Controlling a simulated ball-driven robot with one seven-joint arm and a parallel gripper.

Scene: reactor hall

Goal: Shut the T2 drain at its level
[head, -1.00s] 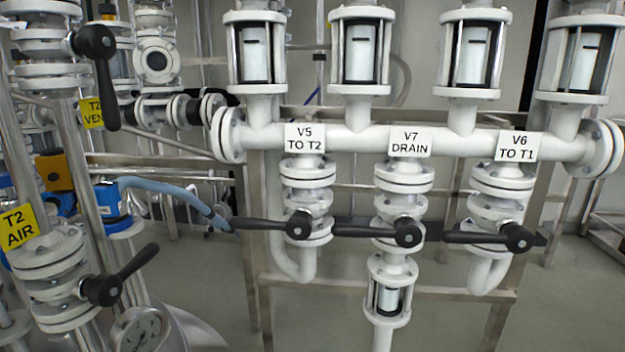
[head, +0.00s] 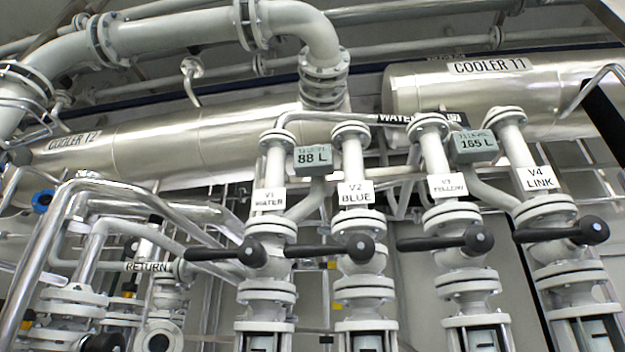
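A grey level display (head: 313,157) in the upper middle of the head view reads 88 L. A second grey display (head: 474,146) to its right reads 165 L. The small headings on both are too blurred to read surely, so I cannot tell which one is T2. No drain valve shows in this view now. My gripper is not in view.
A row of white valves carries signs V1 WATER (head: 268,199), V2 BLUE (head: 356,193), V3 YELLOW (head: 447,187) and V4 LINK (head: 539,178). Their black handles lie sideways, pointing left. Behind are steel vessels COOLER T2 (head: 200,138) and COOLER T1 (head: 550,83).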

